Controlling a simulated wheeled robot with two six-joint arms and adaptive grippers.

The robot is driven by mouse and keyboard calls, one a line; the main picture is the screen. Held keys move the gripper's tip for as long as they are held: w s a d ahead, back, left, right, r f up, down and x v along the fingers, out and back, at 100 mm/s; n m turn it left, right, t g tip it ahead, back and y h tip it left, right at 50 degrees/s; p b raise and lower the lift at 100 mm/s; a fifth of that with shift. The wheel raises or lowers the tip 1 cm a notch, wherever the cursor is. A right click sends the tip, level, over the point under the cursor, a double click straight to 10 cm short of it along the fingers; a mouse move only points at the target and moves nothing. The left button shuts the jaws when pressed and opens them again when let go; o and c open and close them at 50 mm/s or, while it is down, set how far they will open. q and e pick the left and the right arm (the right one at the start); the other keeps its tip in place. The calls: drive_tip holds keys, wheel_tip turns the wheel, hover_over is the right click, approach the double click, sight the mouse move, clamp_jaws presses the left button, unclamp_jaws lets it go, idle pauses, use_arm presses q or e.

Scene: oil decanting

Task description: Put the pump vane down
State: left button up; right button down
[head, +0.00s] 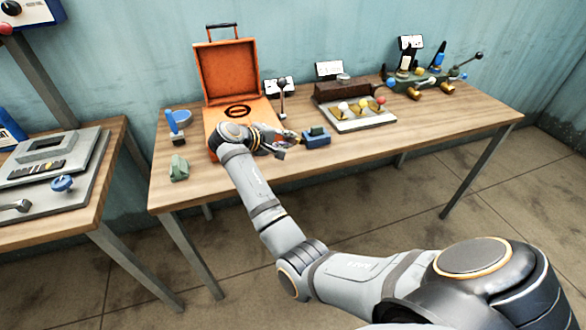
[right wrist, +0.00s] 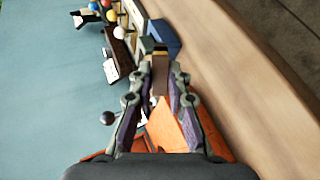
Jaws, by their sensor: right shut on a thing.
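My right gripper (head: 284,142) reaches over the front right of the open orange case on the table. It also shows in the right wrist view (right wrist: 160,72), with its fingers closed on a small brown flat piece (right wrist: 160,80), which looks like the pump vane. In the head view the vane is too small and too hidden by the gripper to make out. A blue block (head: 316,138) with a dark green top sits just right of the fingertips; it also shows beyond them in the wrist view (right wrist: 163,38). My left gripper is not in view.
The orange case (head: 227,72) stands with its lid up, partly behind my right arm. A grey tray with coloured balls (head: 358,117), a brown box (head: 340,88) and a lever (head: 282,98) stand behind. A green block (head: 179,168) lies front left. The table's front right is clear.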

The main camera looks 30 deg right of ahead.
wheel_tip(320, 180, down, 6)
drive_tip(key=b, duration=0.3)
drive_tip(key=shift+r+b, duration=0.15)
drive_tip(key=shift+b, duration=0.25)
drive_tip(key=shift+f, duration=0.5)
drive_tip(key=c, duration=1.5)
unclamp_jaws()
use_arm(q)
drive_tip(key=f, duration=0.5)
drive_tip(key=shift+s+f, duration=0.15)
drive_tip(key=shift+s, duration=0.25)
use_arm(e)
drive_tip(key=shift+o, duration=0.2)
